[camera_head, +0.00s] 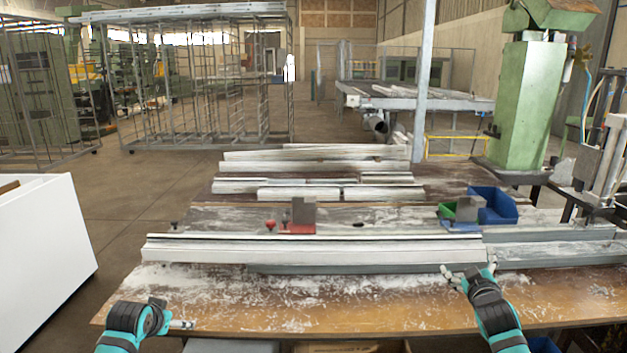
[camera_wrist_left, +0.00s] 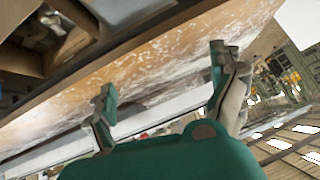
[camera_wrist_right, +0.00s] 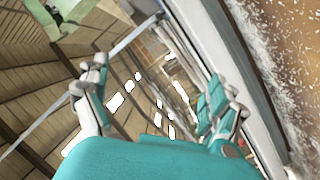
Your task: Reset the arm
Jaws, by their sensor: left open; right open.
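My left gripper (camera_head: 174,313) is open and empty at the front left edge of the wooden bench (camera_head: 290,310). Its two spread fingers also show in the left wrist view (camera_wrist_left: 163,75), with nothing between them. My right gripper (camera_head: 468,272) is open at the right end of a long white profile (camera_head: 310,250). The head view does not tell whether it touches the profile. In the right wrist view (camera_wrist_right: 155,80) its fingers are apart with nothing held between them.
More white profiles (camera_head: 315,160) lie farther back on the bench. A green machine (camera_head: 527,100) stands at right, a white panel (camera_head: 45,260) at left.

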